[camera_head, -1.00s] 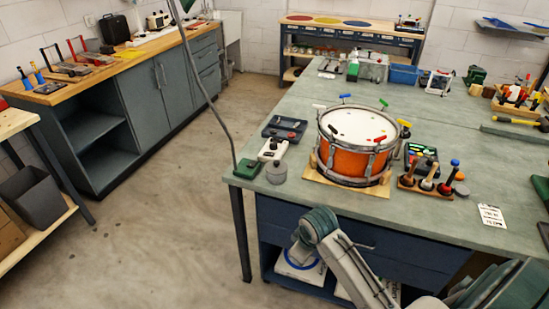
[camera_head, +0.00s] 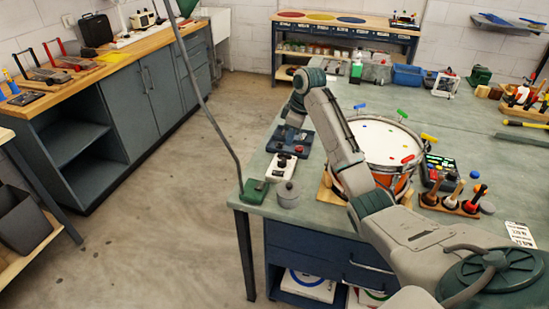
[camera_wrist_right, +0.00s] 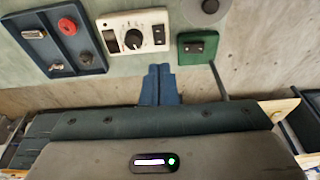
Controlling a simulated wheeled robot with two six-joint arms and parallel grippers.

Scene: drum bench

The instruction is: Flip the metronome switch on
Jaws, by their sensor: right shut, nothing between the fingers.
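The white box with a black dial, which I take to be the metronome, lies at the bench's left edge in the head view (camera_head: 281,166). The right wrist view shows its top face (camera_wrist_right: 133,20), with the dial (camera_wrist_right: 134,39) and a dark switch-like part (camera_wrist_right: 158,35) right of it. Whether that switch is on or off I cannot tell. My right gripper (camera_wrist_right: 160,70) is shut and empty, its blue fingertips just short of the box's near edge in that view; contact cannot be told. In the head view my right arm reaches over the bench and its gripper (camera_head: 294,118) hangs above the dark blue tray area.
A dark blue tray (camera_wrist_right: 32,57) with a red knob lies left of the box. A green lamp base (camera_wrist_right: 197,47) and a grey round pot (camera_head: 288,194) stand close on its other side. The orange drum (camera_head: 404,182) is right of my arm.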

